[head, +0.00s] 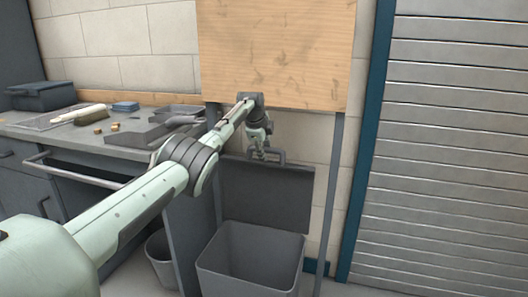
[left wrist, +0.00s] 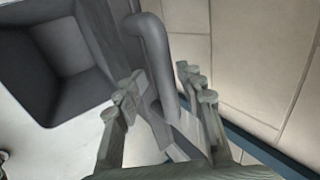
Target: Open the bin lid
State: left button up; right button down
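The grey bin (head: 250,262) stands on the floor below the wooden board, with its mouth open and its inside showing. Its dark lid (head: 265,195) stands up steeply behind the mouth. A grey bar handle (head: 281,157) is at the lid's top edge; it also shows large in the left wrist view (left wrist: 156,50). My left gripper (head: 262,152) is at this handle. In the left wrist view its fingers (left wrist: 160,84) are spread, one on each side of the bar, with gaps showing. The bin's opening (left wrist: 60,65) shows at upper left there. My right gripper is not in view.
A workbench (head: 70,137) with a tray (head: 150,133) and small items stands at the left. A smaller bucket (head: 160,262) is on the floor beside the bin. Posts (head: 328,200) carry the board (head: 275,50). A metal shutter (head: 450,150) is at the right.

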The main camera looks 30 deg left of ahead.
pick_arm(q)
jog(key=shift+s+a+f, duration=0.1)
jog(key=shift+s, duration=0.05)
jog(key=v, duration=1.2)
jog(key=shift+f, duration=0.15)
dwell(0.4)
